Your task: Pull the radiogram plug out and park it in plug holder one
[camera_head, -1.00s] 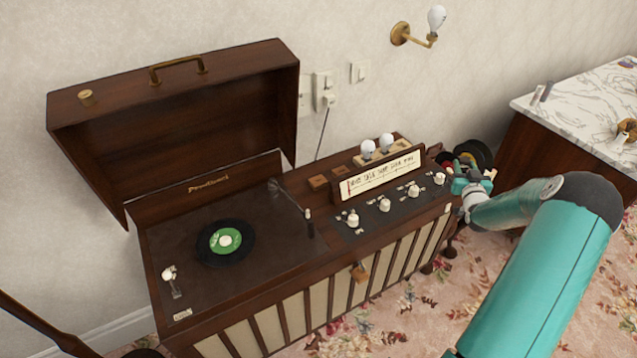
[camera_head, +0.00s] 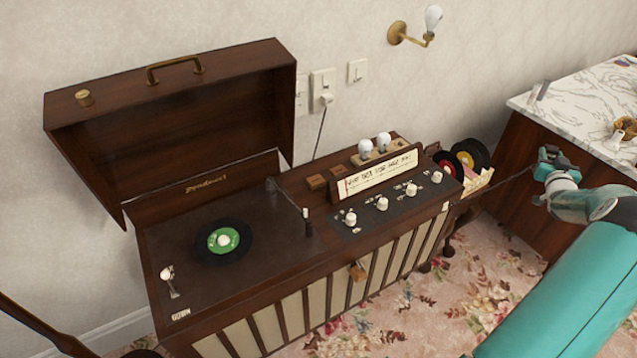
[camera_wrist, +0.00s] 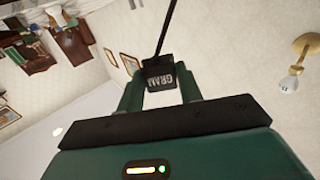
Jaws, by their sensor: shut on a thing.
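My gripper (camera_head: 550,158) is shut on a black plug (camera_wrist: 160,76) marked "GRAM" in the wrist view, with a dark cord running up from it. In the head view my gripper is right of the radiogram (camera_head: 245,300), in front of the marble-topped cabinet. The plug is too small to make out there. A thin dark line, apparently its cord (camera_head: 505,192), runs from the gripper toward the radiogram's right end. Two small wooden blocks (camera_head: 317,182) sit on the radiogram's top, left of the lettered sign; I cannot tell whether either is plug holder one.
The lid (camera_head: 180,115) stands open over the turntable. A white plug (camera_head: 327,99) with a cord is in the wall. Several records (camera_head: 465,158) stand in a rack at the radiogram's right end. The marble-topped cabinet (camera_head: 575,112) is behind my gripper.

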